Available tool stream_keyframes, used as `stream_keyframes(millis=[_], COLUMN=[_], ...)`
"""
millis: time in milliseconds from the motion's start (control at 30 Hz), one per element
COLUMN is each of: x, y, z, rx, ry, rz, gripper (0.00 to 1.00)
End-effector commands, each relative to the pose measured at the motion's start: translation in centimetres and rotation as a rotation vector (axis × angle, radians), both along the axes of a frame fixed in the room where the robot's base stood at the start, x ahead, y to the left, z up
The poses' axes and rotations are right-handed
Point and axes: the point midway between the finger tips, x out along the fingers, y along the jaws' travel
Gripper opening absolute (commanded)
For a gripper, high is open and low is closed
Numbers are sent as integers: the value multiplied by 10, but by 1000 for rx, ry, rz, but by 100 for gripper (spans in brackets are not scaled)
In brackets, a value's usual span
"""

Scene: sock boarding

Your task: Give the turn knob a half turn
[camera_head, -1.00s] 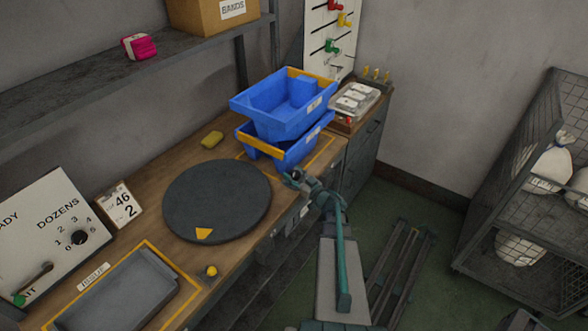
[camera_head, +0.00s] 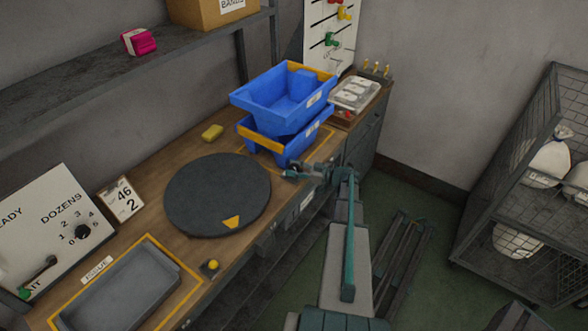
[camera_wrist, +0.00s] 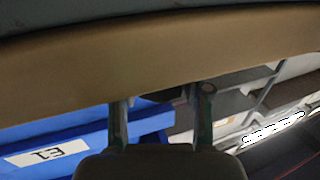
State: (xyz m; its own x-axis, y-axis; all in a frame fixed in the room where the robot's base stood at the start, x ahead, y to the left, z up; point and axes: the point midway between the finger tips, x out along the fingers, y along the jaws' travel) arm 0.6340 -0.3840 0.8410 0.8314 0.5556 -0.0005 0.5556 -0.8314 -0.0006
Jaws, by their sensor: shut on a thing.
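My gripper (camera_head: 291,174) is at the front edge of the bench, just right of the round dark turntable, with its arm reaching in from the right. In the wrist view its two fingers (camera_wrist: 161,112) stand apart, with a small dark shape partly seen between their tips. It is shut on what seems to be the turn knob, which the fingers and wrist mostly hide. The turntable (camera_head: 215,190) lies flat on the bench.
Stacked blue bins (camera_head: 284,102) stand just behind my gripper. A yellow block (camera_head: 212,132) lies behind the turntable. A grey tray (camera_head: 125,290), yellow button (camera_head: 213,265) and dial panel (camera_head: 45,225) are to the left. A wire cage (camera_head: 510,150) stands at right.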

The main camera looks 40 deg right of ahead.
Motion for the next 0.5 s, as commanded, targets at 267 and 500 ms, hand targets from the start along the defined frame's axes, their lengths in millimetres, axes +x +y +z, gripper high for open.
stream_keyframes(millis=[267,500], x=[1,1], y=[0,0], z=[1,1], rx=[0,0], ry=[-2,-2], rz=[2,1], gripper=[13,73])
